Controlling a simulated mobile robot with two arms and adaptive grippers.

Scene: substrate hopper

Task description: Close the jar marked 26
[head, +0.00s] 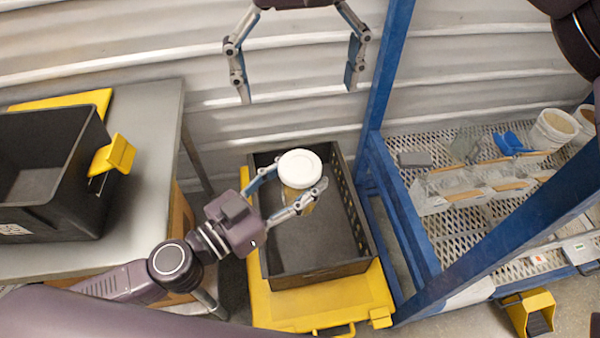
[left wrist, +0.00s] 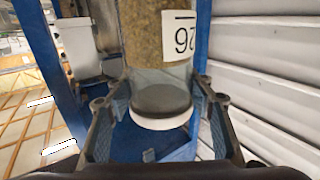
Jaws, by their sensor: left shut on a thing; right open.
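The jar marked 26 (left wrist: 163,45) is clear, with brown contents and a white label, and appears upside down in the left wrist view. A white lid (head: 300,168) covers its top in the head view; the lid (left wrist: 160,122) also shows at the jar's lower end in the left wrist view. I cannot tell how tightly it sits. My left gripper (head: 294,192) is shut around the jar just below the lid. My right gripper (head: 298,92) is open and empty, farther up in the picture, with its fingers spread wide.
A black crate (head: 318,276) on a yellow base (head: 275,315) lies beneath the held jar. A grey table (head: 150,140) with a black bin (head: 75,208) stands at left.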

